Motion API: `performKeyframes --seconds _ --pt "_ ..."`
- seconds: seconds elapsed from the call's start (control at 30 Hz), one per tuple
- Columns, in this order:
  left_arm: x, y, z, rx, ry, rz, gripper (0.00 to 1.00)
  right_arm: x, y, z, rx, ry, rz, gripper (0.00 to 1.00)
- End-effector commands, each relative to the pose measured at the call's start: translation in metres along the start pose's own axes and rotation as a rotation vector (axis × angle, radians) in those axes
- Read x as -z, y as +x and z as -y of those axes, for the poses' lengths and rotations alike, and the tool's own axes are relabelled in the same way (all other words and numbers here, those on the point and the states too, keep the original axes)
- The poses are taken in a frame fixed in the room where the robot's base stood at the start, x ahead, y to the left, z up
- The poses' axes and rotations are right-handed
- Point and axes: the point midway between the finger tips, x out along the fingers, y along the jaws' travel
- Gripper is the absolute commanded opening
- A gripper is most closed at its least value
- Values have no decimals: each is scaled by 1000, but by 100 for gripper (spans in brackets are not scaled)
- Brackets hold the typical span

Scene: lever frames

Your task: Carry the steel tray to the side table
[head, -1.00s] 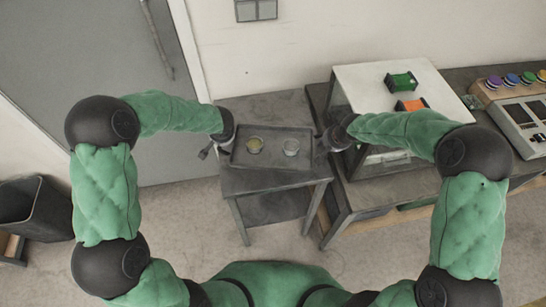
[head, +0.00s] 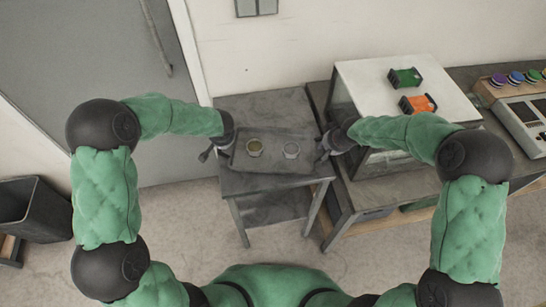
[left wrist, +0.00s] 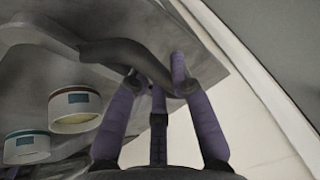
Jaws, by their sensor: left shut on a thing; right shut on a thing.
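The steel tray (head: 272,164) is a dark grey shallow tray over the top of the grey side table (head: 268,104). In the left wrist view, the purple fingers (left wrist: 157,75) close around the tray's curved handle (left wrist: 125,53), with both cups at lower left. I cannot tell whether the tray touches the tabletop.
Right of the side table stands a workbench with a white-topped case (head: 375,77), bearing a green block (head: 404,77) and an orange block (head: 418,104). A dark bin (head: 35,210) is at far left. A wall and door are behind.

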Motion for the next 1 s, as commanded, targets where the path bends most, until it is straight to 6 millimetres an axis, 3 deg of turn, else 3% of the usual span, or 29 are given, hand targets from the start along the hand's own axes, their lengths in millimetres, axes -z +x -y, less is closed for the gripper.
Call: performKeyframes --seconds 0.4,0.43,0.5,0.83,1.0 --pt "-6 16 -3 0 -2 -3 0 -6 16 -3 0 -1 -2 0" --pt "-6 15 -3 0 -1 -1 30 -7 16 -3 0 -1 1 30" --pt "-6 14 -3 0 -1 -1 45 -6 15 -3 0 -1 1 45" --pt "-6 14 -3 0 0 -1 45 -6 14 -3 0 0 0 45" --pt "-4 -1 -3 0 0 -4 45 -6 14 -3 0 0 0 45"
